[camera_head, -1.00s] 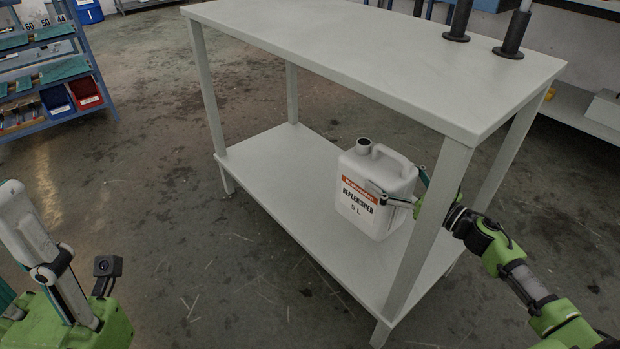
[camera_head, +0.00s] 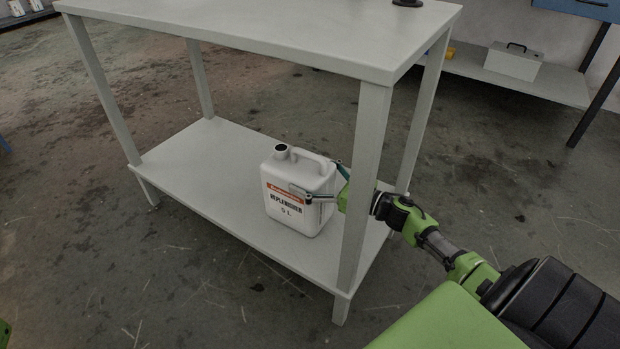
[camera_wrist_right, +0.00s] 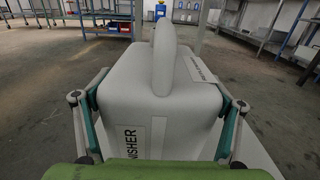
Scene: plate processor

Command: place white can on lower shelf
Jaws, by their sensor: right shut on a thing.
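The white can (camera_head: 298,188) has an orange band and the words "REPLENISHER 5 L". It stands upright on or just above the lower shelf (camera_head: 195,165) of the grey table, near its right end; I cannot tell whether its base bears fully on the shelf. My right gripper (camera_head: 322,194) reaches in past the table's front right leg and is shut on the can's sides. In the right wrist view the can (camera_wrist_right: 172,80) fills the space between the two fingers, with its handle upward. My left gripper is not in view.
The table top (camera_head: 260,30) overhangs the can. The front right leg (camera_head: 365,180) stands close to my right arm. The left part of the lower shelf is bare. A grey box (camera_head: 513,62) sits on another low shelf at the back right.

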